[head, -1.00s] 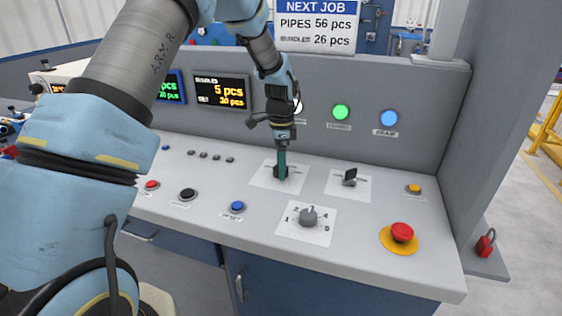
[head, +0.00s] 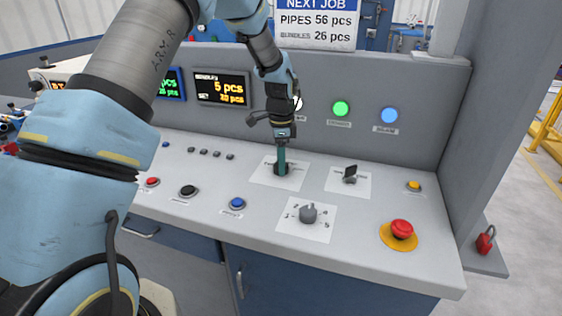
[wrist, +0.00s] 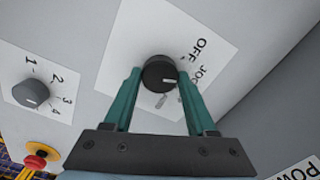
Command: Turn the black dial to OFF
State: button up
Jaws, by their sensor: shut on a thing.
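The black dial (wrist: 159,72) is a round knob on a white label plate (wrist: 125,55) on the console. In the wrist view it sits between the two teal fingers of my gripper (wrist: 159,76), which are shut on its sides. The dial's white mark lies on its right side, pointing toward the lower right, below the OFF word (wrist: 187,48) and near the JOG word (wrist: 199,72).
A grey numbered selector (head: 308,214) stands in front of the dial. A second black switch (head: 350,173) is to its right. A red emergency button (head: 402,230) sits at the right front, a blue button (head: 237,203) at the left front. The console's upright panel (head: 430,130) rises behind.

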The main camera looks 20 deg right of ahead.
jog(key=shift+c, duration=0.7)
jog(key=shift+n, duration=0.3)
jog(key=n+b, duration=0.1)
jog(key=n, duration=0.2)
jog(key=shift+b, duration=0.35)
jog(key=shift+n+b, duration=0.45)
jog(key=shift+n, duration=1.65)
jog(key=o, duration=1.4)
